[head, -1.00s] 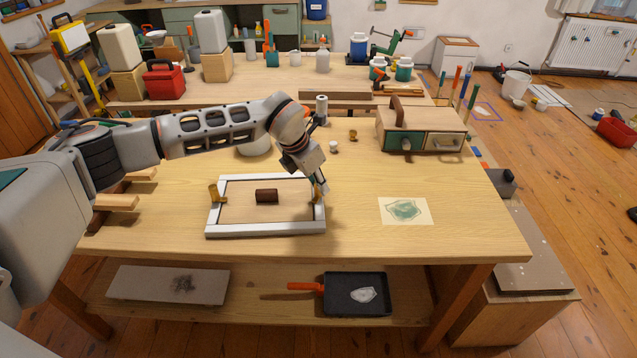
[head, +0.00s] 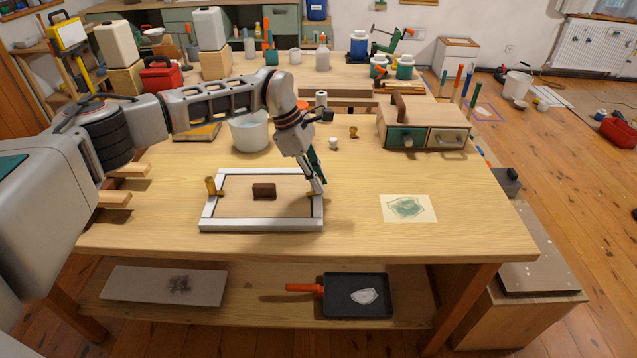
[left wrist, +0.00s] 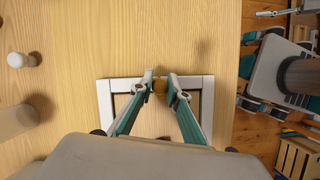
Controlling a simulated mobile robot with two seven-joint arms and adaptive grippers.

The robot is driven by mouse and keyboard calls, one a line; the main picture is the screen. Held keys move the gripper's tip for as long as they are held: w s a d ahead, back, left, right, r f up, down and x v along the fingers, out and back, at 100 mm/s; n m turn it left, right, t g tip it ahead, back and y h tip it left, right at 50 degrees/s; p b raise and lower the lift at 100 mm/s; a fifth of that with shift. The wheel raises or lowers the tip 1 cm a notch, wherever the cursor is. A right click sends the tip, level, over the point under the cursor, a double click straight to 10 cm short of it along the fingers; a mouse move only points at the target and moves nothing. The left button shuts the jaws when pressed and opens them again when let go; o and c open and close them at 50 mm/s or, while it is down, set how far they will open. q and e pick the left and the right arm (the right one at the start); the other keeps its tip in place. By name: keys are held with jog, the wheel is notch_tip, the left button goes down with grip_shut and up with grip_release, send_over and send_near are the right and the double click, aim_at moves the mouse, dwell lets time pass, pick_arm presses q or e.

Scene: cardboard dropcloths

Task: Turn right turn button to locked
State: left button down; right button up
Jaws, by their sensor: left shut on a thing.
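A white frame (head: 262,225) lies flat on the wooden table around a wood panel (head: 240,204) with a dark brown handle (head: 264,191). The left turn button (head: 212,187), brass coloured, is on the frame's left side. The right turn button (head: 311,196), also brass, is on the right side, partly hidden by my left gripper (head: 316,189). My left gripper is shut on this right turn button. In the left wrist view, the brass button (left wrist: 160,87) shows between the fingertips, over the frame's edge (left wrist: 126,85). Its exact angle is hard to tell.
A white bucket (head: 250,133) stands behind the frame. A wooden drawer box (head: 420,120) and small knobs (head: 334,143) stand farther back. A paper with a green patch (head: 408,208) lies to the right. The table front is clear.

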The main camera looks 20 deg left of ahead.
pick_arm(q)
jog(key=shift+f+m, duration=0.15)
jog(key=shift+m, duration=0.25)
jog(key=shift+m+g+b, duration=0.4)
jog(key=shift+b, duration=0.15)
jog(key=shift+m, duration=0.4)
pick_arm(e)
jog(key=shift+w+d+f, duration=0.15)
jog(key=shift+w+d, duration=0.25)
jog(key=shift+w, duration=0.2)
pick_arm(q)
jog(key=shift+r, duration=0.2)
pick_arm(e)
jog(key=shift+w, duration=0.1)
pick_arm(q)
jog(key=c, duration=1.9)
grip_release()
jog(key=v, duration=1.2)
jog(key=shift+w, duration=0.1)
pick_arm(e)
jog(key=shift+s+a+f, duration=0.1)
jog(key=shift+s+f, duration=0.05)
jog(key=shift+s, duration=0.15)
